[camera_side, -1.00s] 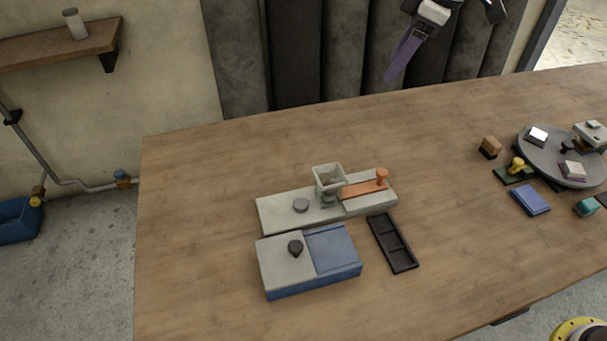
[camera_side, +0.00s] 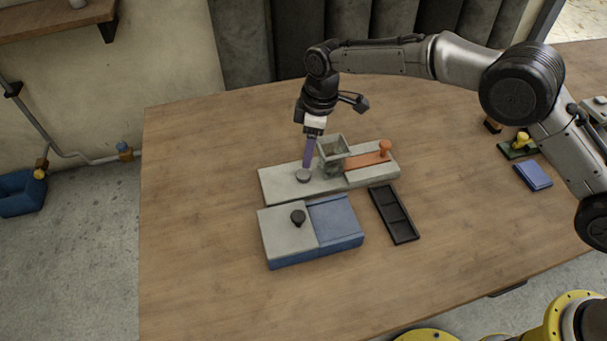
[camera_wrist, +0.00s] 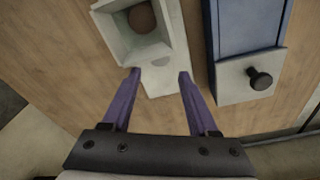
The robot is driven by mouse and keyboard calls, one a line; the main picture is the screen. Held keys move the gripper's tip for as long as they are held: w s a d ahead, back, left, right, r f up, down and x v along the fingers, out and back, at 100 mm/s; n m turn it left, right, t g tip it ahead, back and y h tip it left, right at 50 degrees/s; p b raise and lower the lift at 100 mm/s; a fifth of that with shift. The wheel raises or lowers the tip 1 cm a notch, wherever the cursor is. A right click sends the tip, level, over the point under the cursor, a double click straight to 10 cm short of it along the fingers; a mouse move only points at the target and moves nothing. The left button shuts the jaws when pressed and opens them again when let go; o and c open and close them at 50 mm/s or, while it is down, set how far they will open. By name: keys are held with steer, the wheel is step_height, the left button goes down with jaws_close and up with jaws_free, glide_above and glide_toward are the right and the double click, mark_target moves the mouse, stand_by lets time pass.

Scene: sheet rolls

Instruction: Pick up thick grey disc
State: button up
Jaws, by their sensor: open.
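The thick grey disc (camera_side: 303,175) lies on the left part of the long pale grey base plate (camera_side: 275,186) in the side view. My gripper (camera_side: 307,164) has come down over it, purple fingers pointing down, tips at or just above the disc. I cannot tell from the side view whether they touch it. In the wrist view my gripper (camera_wrist: 160,74) is open, its two purple fingers apart on either side of the plate's end. A faint rounded grey shape between the tips may be the disc; it is hard to make out.
A grey hopper (camera_side: 333,150) stands close right of the disc on the same plate, with an orange slider (camera_side: 368,161) beyond it. A blue and grey box with a black knob (camera_side: 298,217) stands in front. A black tray (camera_side: 394,214) lies right. The table's left side is clear.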

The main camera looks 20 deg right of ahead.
mark_target(304, 174)
steer(key=shift+w+a+f, duration=0.1)
steer(key=shift+a+f, duration=0.05)
steer(key=shift+f, duration=1.1)
steer(key=shift+w+a+f, duration=0.1)
steer(key=shift+a+f, duration=0.05)
steer(key=shift+f, duration=1.05)
steer(key=shift+a+f, duration=0.15)
steer(key=shift+f, duration=1.1)
jaws_close()
